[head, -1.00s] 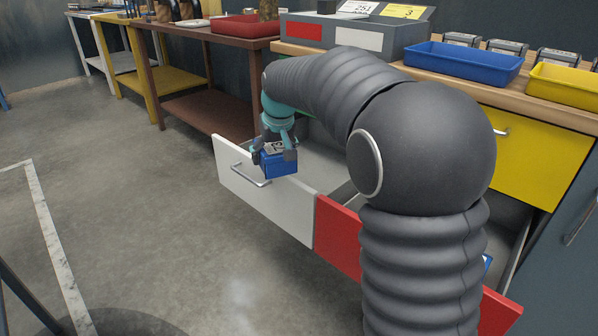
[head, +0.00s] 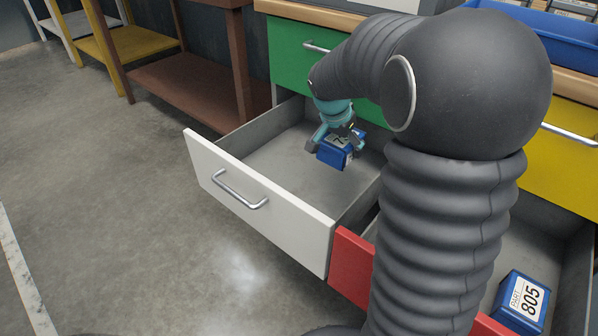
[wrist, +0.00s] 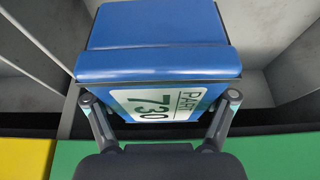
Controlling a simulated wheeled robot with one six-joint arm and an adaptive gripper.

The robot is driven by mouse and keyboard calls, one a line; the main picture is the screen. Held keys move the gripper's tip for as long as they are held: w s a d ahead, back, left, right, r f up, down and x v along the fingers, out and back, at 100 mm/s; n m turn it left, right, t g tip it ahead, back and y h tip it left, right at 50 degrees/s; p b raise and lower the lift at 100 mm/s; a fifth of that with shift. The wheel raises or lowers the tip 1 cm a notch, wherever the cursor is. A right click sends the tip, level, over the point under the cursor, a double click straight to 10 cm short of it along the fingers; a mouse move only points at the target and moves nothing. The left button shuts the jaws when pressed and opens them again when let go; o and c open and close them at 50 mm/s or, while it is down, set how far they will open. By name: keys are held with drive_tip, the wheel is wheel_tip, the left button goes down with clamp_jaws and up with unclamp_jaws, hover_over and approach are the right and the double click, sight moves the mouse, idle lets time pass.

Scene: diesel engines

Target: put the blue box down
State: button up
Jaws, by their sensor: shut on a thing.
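The blue box (head: 335,155) has a white label, which reads PART 730 in the wrist view (wrist: 158,60). My gripper (head: 338,145) is shut on it, with one finger on each side of the box in the wrist view (wrist: 160,108). The box is over the inside of the open white-fronted drawer (head: 262,200), toward its back right. It looks slightly tilted. I cannot tell whether its underside touches the drawer floor.
An open red-fronted drawer (head: 351,268) is to the right, with another blue box (head: 522,302) labelled PART 805 inside. A closed green drawer (head: 290,48) is above the white one. The white drawer's floor is otherwise clear. A brown table (head: 190,85) stands at left.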

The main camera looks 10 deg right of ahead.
hover_over(303, 179)
drive_tip(key=f, duration=0.4)
drive_tip(key=a+f, duration=0.1)
drive_tip(key=f, duration=0.1)
drive_tip(key=shift+s+f+b, duration=0.3)
drive_tip(key=shift+s+f, duration=0.05)
drive_tip(key=shift+f, duration=2.05)
drive_tip(key=shift+f+b, duration=0.2)
drive_tip(key=shift+b, duration=0.25)
drive_tip(key=o, duration=1.5)
drive_tip(key=shift+c, duration=0.2)
drive_tip(key=shift+r, duration=0.1)
drive_tip(key=p+v, duration=0.1)
drive_tip(key=v, duration=0.6)
drive_tip(key=shift+r, duration=0.3)
drive_tip(key=shift+a, duration=0.1)
